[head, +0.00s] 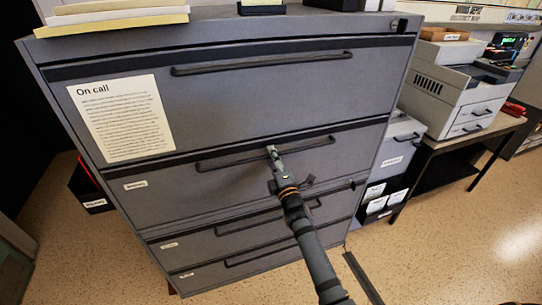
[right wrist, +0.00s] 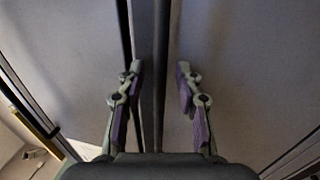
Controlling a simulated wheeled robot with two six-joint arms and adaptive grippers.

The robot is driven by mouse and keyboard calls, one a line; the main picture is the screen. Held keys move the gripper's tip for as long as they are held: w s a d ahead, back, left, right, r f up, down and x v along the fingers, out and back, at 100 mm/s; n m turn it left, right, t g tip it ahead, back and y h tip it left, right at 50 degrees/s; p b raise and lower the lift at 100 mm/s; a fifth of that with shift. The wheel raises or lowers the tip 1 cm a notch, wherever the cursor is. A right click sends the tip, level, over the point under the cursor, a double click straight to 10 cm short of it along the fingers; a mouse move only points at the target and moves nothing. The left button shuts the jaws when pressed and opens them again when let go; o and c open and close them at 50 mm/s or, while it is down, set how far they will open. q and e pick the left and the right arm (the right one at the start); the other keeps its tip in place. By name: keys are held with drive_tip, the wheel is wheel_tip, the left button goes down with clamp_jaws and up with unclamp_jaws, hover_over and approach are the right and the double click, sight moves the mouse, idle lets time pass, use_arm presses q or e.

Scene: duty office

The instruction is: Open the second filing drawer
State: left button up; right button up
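The grey filing cabinet (head: 300,115) stands in front of me with four stacked drawers in the head view. The second drawer (head: 170,190) has a small white label at its left and looks shut. Its long dark handle (head: 225,164) runs across the upper part of its front. My right gripper (head: 271,150) is at the middle of this handle. In the right wrist view the right gripper (right wrist: 160,78) is open, and the handle bar (right wrist: 160,35) runs between its two fingers, with a gap on each side. My left gripper is out of view.
The top drawer (head: 240,95) bears an "On call" sheet (head: 121,118). Papers (head: 115,18) lie on the cabinet top. A table with a printer (head: 455,90) stands at the right, and labelled boxes (head: 378,200) sit beside the cabinet. Speckled floor (head: 440,250) is clear at the front right.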

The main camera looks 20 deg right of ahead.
drive_tip(key=shift+w, duration=0.5)
clamp_jaws()
